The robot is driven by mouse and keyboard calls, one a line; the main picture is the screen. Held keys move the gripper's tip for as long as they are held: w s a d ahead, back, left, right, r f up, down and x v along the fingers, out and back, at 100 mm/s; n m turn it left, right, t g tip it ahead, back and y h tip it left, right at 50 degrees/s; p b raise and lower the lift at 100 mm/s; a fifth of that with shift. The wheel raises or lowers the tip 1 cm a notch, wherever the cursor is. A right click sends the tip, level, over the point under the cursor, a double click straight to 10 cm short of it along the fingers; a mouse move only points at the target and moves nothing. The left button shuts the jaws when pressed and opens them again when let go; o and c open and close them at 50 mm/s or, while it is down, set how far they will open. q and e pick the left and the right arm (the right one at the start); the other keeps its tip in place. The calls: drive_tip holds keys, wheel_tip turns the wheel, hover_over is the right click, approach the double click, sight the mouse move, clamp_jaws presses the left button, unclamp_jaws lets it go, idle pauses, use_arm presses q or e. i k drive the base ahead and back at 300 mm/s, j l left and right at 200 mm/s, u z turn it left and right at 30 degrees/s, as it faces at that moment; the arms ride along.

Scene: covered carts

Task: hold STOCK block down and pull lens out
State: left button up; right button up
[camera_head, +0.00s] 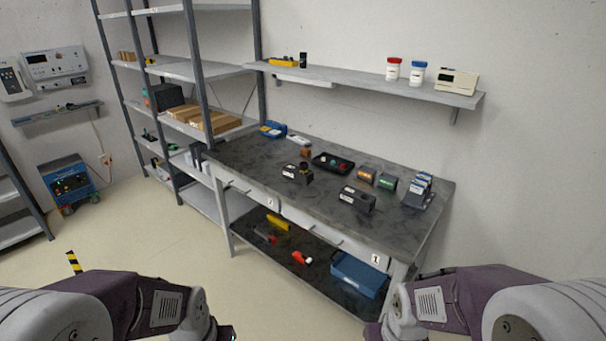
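Two dark blocks with white labels stand on the dark-topped workbench (250,155). The left block (293,175) has a dark round piece (304,167) at its top right, which may be the lens. The right block (357,200) stands nearer the front edge, with no clear round piece showing on it. The label writing is too small to read, so I cannot tell which is the STOCK block. My arms come in at the bottom left and bottom right, well short of the bench.
A black tray (333,163), an orange cylinder (366,175), a green cylinder (387,183) and a rack of blue-topped boxes (418,190) share the bench. A wall shelf (360,82) hangs above. A blue bin (358,274) sits below. The floor before the bench is clear.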

sight(303, 165)
drive_tip(key=i+j+z, duration=0.4)
drive_tip(key=i, duration=0.4)
drive_tip(key=i+j+z, duration=0.45)
drive_tip(key=i+j, duration=0.3)
drive_tip(key=i+j+z, duration=0.4)
drive_tip(key=i+j, duration=0.2)
drive_tip(key=j, duration=0.35)
